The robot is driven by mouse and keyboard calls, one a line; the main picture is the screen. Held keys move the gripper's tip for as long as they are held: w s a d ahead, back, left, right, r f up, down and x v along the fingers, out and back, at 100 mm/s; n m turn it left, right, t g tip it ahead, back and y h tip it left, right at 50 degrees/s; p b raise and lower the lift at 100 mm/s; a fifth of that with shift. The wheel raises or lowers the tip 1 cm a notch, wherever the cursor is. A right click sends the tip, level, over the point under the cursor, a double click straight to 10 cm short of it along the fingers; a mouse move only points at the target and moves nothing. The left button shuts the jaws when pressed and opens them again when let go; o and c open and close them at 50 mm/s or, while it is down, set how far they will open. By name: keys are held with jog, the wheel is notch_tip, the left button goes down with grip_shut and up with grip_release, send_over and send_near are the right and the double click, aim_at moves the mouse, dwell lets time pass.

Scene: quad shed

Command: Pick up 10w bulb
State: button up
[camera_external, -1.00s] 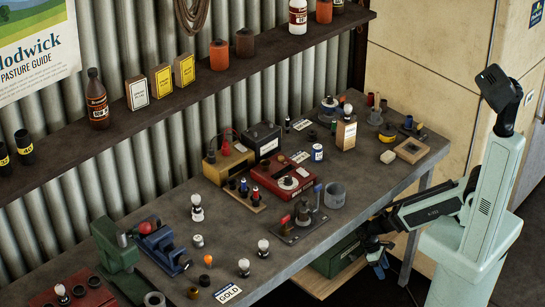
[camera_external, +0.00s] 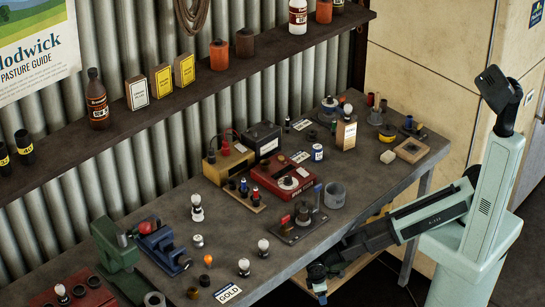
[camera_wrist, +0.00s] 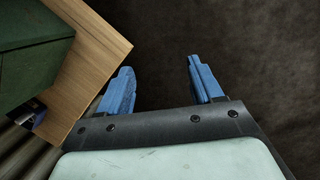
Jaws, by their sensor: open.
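Another bulb (camera_external: 348,109) sits on a tan box. A small orange bulb (camera_external: 208,261) stands near the front. No wattage can be read, so I cannot tell which is the 10w bulb. My gripper (camera_external: 319,286) is below the bench top's front edge, apart from the bulbs. In the wrist view my gripper (camera_wrist: 160,82) is open and empty, with blue fingers over dark floor.
The bench's front edge (camera_external: 340,229) lies above my gripper. A wooden board (camera_wrist: 88,50) with a green box (camera_wrist: 35,50) is close on the left in the wrist view.

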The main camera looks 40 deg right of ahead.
jog(key=s+a+r+t+y, duration=0.15)
jog(key=a+r, duration=0.25)
jog(key=a, duration=0.4)
jog(key=s+a+r+n+t+y, duration=0.15)
jog(key=a+r, duration=0.25)
jog(key=a, duration=0.5)
jog(key=s+a+r+m+t, duration=0.1)
jog(key=s+a+r, duration=0.2)
jog(key=a+r, duration=0.35)
jog(key=s+a+r+n+y, duration=0.1)
jog(key=s+a+r+y, duration=0.1)
jog(key=s+a+r, duration=0.6)
jog(key=s+a+r+y, duration=0.2)
jog(key=s+a+r, duration=0.2)
jog(key=a+r, duration=0.65)
notch_tip(320, 180, up, 22)
jog(key=n+g, duration=0.2)
jog(key=n, duration=0.2)
send_over(244, 261)
jog(key=d, duration=0.6)
jog(key=shift+s+x, duration=0.2)
jog(key=shift+x, duration=3.15)
jog(key=shift+s+x, duration=0.2)
jog(key=shift+x, duration=3.2)
